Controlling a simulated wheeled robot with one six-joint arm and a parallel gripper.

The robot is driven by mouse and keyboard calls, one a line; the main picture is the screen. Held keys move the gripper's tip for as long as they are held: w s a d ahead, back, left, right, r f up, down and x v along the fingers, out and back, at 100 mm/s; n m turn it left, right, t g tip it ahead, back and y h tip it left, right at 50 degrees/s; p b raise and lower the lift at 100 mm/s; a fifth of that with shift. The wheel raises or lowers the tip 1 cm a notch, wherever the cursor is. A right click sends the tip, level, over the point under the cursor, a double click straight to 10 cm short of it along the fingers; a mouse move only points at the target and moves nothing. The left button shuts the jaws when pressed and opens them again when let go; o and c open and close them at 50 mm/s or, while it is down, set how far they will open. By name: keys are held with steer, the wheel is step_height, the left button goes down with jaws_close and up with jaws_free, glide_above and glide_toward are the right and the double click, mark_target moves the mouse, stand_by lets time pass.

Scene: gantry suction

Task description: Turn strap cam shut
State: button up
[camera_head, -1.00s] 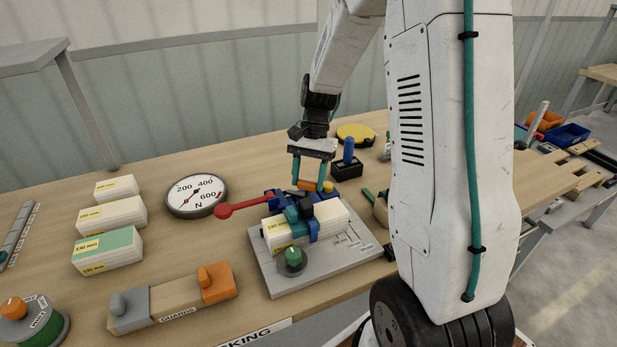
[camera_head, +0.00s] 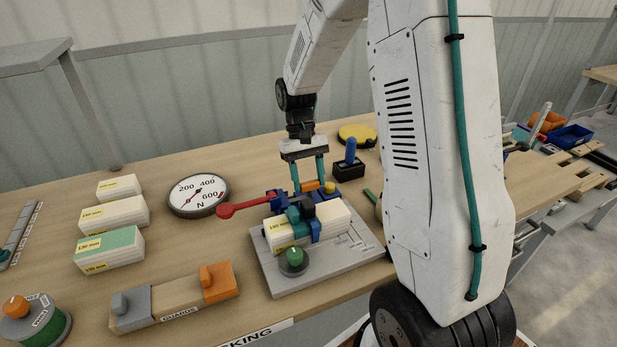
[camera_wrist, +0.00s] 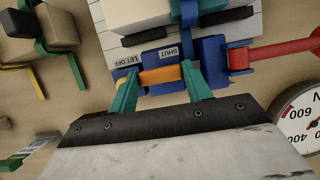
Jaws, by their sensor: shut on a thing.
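The orange strap cam (camera_head: 310,186) sits on the blue fixture (camera_head: 277,200) at the back of a grey baseplate (camera_head: 352,246). In the wrist view the cam (camera_wrist: 160,75) lies crosswise below printed SHUT and LET OFF labels (camera_wrist: 160,53). My gripper (camera_head: 308,187) points down with its teal fingers shut on the cam, one at each end; this shows in the wrist view (camera_wrist: 157,78) too. A pale block (camera_head: 333,217) lies on the baseplate under a blue and teal strap (camera_head: 301,224). The cam's underside is hidden.
A red-knobbed lever (camera_head: 226,211) sticks out left of the fixture, near a round force gauge (camera_head: 198,194). A black holder with a blue handle (camera_head: 349,168) stands close behind right. A green knob (camera_head: 294,257) is in front. Pale blocks (camera_head: 115,213) stand left.

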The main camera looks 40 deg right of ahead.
steer(key=shift+w, duration=0.1)
stand_by(0.3)
steer(key=o, duration=1)
steer(key=v, duration=0.7)
steer(key=shift+w+r, duration=0.15)
steer(key=shift+r, duration=0.2)
